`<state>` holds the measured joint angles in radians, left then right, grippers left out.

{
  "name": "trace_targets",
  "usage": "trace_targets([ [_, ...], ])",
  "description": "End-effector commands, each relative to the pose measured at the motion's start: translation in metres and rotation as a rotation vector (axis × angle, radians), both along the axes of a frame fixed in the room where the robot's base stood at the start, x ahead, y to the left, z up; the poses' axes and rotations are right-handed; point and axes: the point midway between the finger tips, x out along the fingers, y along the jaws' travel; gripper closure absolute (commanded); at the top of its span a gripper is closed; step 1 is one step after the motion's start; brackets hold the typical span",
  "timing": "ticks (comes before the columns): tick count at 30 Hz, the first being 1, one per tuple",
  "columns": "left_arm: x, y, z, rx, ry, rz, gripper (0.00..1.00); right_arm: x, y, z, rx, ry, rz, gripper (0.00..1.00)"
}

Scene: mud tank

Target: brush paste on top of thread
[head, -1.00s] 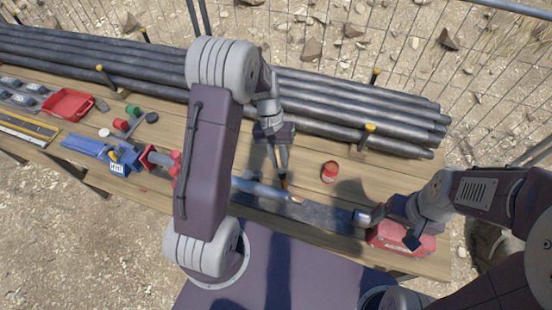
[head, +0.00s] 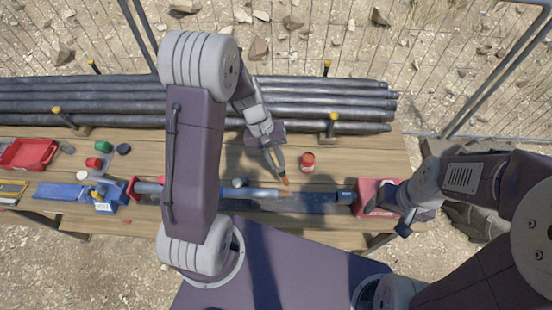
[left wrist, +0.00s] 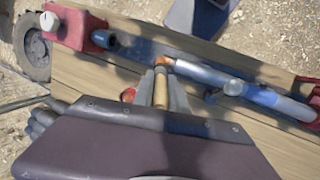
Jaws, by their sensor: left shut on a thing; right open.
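My left gripper (head: 268,146) is shut on a brush (head: 276,162), its orange tip pointing down. In the left wrist view the brush handle (left wrist: 160,90) sits between the fingers (left wrist: 161,88). A grey pipe (head: 237,190) lies along the bench, with a coppery threaded end (head: 284,193). The brush tip is right over or beside this end; I cannot tell if they touch. A red paste tin (head: 307,162) stands behind and right of the tip; in the left wrist view the fingers partly hide it. My right gripper (head: 404,212) is open at the bench's right end.
A red block (head: 372,194) with a dark coupling (head: 346,197) stands at the right. A blue vise (head: 108,197) is at the left, beside a red tray (head: 28,153). Long dark pipes (head: 330,102) fill the back, with yellow-capped stakes.

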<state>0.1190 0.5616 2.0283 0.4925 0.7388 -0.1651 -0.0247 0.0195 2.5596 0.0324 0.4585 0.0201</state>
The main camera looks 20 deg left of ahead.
Motion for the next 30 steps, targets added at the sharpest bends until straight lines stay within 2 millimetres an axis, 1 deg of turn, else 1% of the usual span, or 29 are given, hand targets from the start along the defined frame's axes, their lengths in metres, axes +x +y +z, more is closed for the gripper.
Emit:
trace_targets([
  [1, 0.0, 0.0, -0.009, 0.0, 0.001, 0.0, 1.0, 0.0, 0.0, -0.009, 0.0, 0.0, 0.0, 0.25],
  [6, -0.001, 0.0, -0.032, 0.001, 0.002, 0.0, 1.0, 0.0, 0.0, -0.029, 0.0, 0.0, 0.0, 0.25],
  [9, 0.0, 0.0, -0.045, 0.001, 0.001, 0.001, 1.0, 0.0, 0.0, -0.04, 0.0, 0.0, 0.0, 0.25],
  [12, 0.0, 0.0, -0.052, 0.001, 0.001, 0.001, 1.0, 0.0, 0.0, -0.047, 0.0, 0.0, 0.0, 0.25],
  [30, 0.0, 0.0, -0.053, 0.001, 0.0, 0.0, 1.0, 0.0, 0.0, -0.046, 0.0, 0.0, 0.0, 0.25],
])
